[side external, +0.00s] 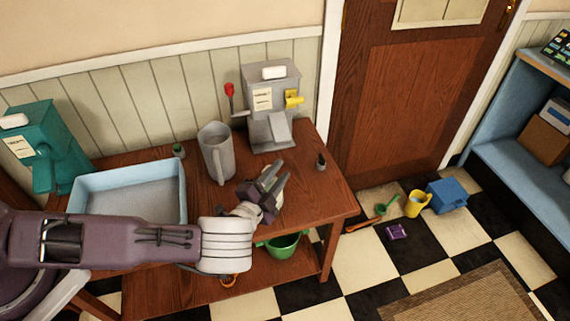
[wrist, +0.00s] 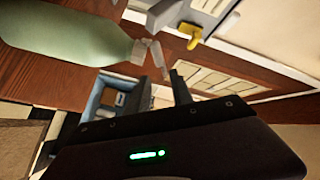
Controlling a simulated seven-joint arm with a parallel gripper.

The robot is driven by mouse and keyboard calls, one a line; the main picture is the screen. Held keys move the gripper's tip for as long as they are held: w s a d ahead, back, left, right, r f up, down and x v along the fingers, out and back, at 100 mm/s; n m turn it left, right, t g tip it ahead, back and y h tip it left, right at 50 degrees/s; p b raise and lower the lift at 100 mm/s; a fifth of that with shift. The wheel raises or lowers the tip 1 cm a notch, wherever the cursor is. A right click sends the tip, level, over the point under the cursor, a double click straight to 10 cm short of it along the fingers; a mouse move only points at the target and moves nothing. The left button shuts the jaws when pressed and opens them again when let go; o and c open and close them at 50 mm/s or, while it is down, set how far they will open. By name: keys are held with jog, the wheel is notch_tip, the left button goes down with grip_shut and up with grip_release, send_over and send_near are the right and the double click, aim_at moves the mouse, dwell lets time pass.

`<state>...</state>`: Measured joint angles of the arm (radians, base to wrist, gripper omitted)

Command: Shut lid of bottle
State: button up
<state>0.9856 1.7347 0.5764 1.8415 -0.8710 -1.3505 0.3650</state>
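A pale green bottle (wrist: 70,40) fills the upper left of the wrist view, lying sideways in that tilted picture. Its grey neck (wrist: 139,51) points right, and a grey flap (wrist: 157,53) that looks like its lid stands at an angle beside the neck, not over it. My gripper (side external: 275,178) is above the table, left of that item. Its fingers look apart with nothing between them.
A grey pitcher (side external: 217,155) and a grey dispenser (side external: 271,105) with a yellow lever stand behind my gripper on the wooden table (side external: 310,200). A light blue basin (side external: 128,180) is at left. The table's right end is mostly bare.

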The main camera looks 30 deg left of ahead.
jog(key=shift+s, duration=1.5)
jog(key=o, duration=0.3)
jog(key=shift+r, duration=0.2)
jog(key=shift+o, duration=0.3)
notch_tip(320, 180, up, 28)
jog(key=shift+f, duration=0.15)
jog(key=w+d+f+g, duration=0.1)
jog(key=w+f+g, duration=0.35)
jog(key=f, duration=0.35)
jog(key=w+f+g, duration=0.3)
jog(key=f+g, duration=0.3)
jog(key=f, duration=0.3)
jog(key=s+a+r+m+g+h, duration=0.1)
jog(key=a+r+m+g+h, duration=0.2)
jog(key=r, duration=0.5)
jog(key=s+a+r+m+g+h, duration=0.1)
jog(key=s+a+r+m+g, duration=0.2)
jog(key=r, duration=0.5)
jog(key=shift+g+h, duration=0.3)
jog(key=shift+g, duration=0.45)
jog(key=f, duration=0.8)
jog(key=d+f, duration=0.1)
jog(key=f, duration=0.7)
jog(key=d+f, duration=0.1)
jog(key=f, duration=0.7)
jog(key=shift+w+d+f, duration=0.15)
jog(key=shift+w+f, duration=0.05)
jog(key=shift+w, duration=0.15)
grip_shut()
